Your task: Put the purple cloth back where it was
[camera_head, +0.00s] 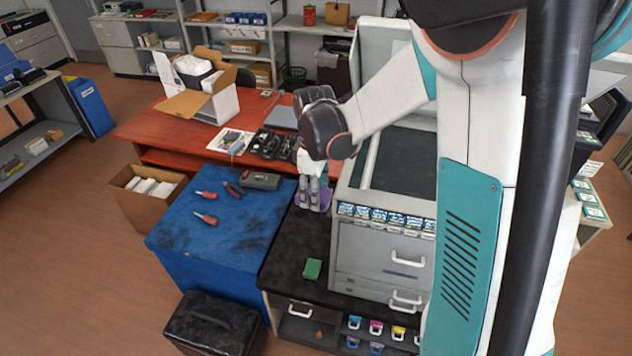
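The purple cloth (325,196) lies at the back left of the black counter (293,252), close to the grey machine. My gripper (309,205) points down right over the cloth, and its grey fingers hide part of it. The fingers appear side by side at the cloth. The view is too small to tell whether they are open or closed on it.
The grey machine (385,260) stands right of the cloth. A blue table (205,245) with red-handled screwdrivers (206,218) is left of the counter. A green sponge (312,269) lies on the counter's front part. Behind is a red table (160,128) with an open box.

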